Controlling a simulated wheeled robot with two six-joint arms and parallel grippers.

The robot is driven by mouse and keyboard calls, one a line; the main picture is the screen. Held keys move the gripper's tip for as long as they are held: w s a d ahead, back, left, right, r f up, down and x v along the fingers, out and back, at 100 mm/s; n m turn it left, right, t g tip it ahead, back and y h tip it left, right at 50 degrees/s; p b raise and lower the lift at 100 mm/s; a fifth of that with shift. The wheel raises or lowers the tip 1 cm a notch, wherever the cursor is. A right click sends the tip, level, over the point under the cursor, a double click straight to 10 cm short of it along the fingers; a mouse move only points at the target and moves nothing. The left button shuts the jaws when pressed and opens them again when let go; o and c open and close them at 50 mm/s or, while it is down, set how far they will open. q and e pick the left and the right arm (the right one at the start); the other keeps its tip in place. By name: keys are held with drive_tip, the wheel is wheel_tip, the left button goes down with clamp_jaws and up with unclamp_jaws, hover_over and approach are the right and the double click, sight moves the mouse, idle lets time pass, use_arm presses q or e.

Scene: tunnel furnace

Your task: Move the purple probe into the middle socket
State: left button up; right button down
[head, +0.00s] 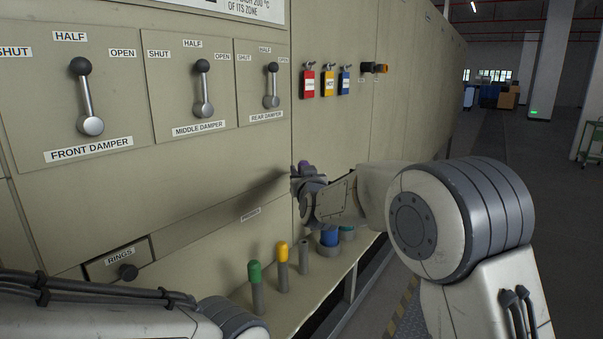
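The purple probe (304,165) shows only as a small purple end at the fingers of my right gripper (300,182). The gripper appears shut on it; the rest of the probe is hidden by the fingers. The gripper is in front of the beige furnace wall, above the ledge, with a shadow on the wall to its left. I cannot make out the middle socket; my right gripper and arm cover part of the wall. My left arm crosses the bottom left, and its gripper is not in view.
A green-capped probe (255,272) and a yellow-capped probe (282,252) stand in grey holders on the ledge. An empty-looking grey holder (303,257) and a blue item (330,238) are further right. Damper levers, coloured tags and an orange-ended fitting (381,68) are on the wall above.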

wheel_tip(320, 180, up, 10)
drive_tip(key=p, duration=0.7)
idle(0.4)
drive_tip(key=s+d+b, duration=0.6)
drive_tip(key=d+b, duration=0.2)
drive_tip(key=b, duration=0.1)
idle(1.4)
